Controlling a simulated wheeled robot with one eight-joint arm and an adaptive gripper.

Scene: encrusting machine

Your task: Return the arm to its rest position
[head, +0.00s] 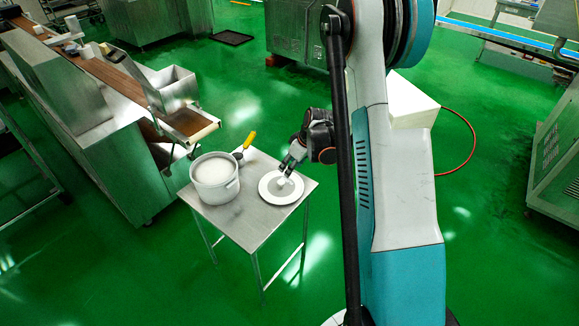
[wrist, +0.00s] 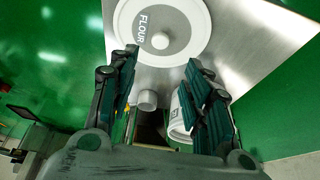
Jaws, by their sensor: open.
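My gripper (head: 288,168) is open and appears empty, above the right part of a small steel table (head: 247,231). Below it lies a round white lid (head: 272,197) with a grey centre. In the wrist view the lid (wrist: 190,50) reads FLOUR, has a pale knob, and lies beyond the open fingertips (wrist: 160,66). A white pot (head: 214,188) filled with white stuff stands open on the table's left. The pot seems to show behind the right finger in the wrist view (wrist: 181,118), mostly hidden.
A scoop with a yellow handle (head: 249,139) lies behind the pot. A conveyor machine (head: 85,120) with a steel hopper (head: 172,88) stands left of the table. A white box (head: 410,103) stands behind my arm. Green floor is free in front of the table.

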